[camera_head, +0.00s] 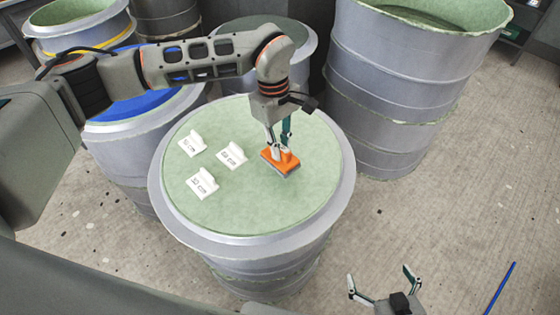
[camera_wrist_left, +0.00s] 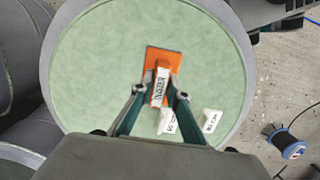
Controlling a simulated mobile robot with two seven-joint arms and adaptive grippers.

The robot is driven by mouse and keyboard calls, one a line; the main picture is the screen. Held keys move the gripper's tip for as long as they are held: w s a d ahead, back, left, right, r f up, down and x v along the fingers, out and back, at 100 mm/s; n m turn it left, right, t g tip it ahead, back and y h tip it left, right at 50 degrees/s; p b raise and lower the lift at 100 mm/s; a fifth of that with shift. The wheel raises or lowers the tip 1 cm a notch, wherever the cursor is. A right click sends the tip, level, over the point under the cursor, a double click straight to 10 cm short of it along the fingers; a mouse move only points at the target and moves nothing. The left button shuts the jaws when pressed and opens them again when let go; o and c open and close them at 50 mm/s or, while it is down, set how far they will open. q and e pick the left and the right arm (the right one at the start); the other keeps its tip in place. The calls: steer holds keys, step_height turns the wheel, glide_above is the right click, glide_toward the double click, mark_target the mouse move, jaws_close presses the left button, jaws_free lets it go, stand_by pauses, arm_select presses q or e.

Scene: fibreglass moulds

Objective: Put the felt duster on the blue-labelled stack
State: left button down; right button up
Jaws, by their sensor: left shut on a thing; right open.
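The felt duster (camera_head: 281,165) is an orange block with a grey underside. It is at the right part of the green top (camera_head: 240,205) of the middle grey stack; I cannot tell if it touches that top. My left gripper (camera_head: 279,146) reaches down and is shut on its handle. In the left wrist view the duster (camera_wrist_left: 153,59) shows a white lettered strip between the fingers (camera_wrist_left: 161,92). A stack with a blue top (camera_head: 140,108) stands at the left, partly hidden behind my left arm; no label is readable there. My right gripper (camera_head: 380,277) is open and empty, low in the head view.
Taller grey moulds (camera_head: 400,80) stand behind at the right, and more at the back left. A blue rod (camera_head: 499,288) lies on the floor at the right. Bare floor lies right of the middle stack.

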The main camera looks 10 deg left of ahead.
mark_target(281, 162)
arm_select(q)
steer(key=shift+f, duration=3.15)
steer(key=shift+f, duration=0.1)
steer(key=c, duration=2)
jaws_free()
steer(key=shift+o, duration=0.2)
steer(key=r, duration=0.8)
steer(key=w+a+r, duration=0.1)
steer(key=r, duration=0.3)
steer(key=shift+a+r, duration=0.1)
steer(key=shift+s, duration=0.1)
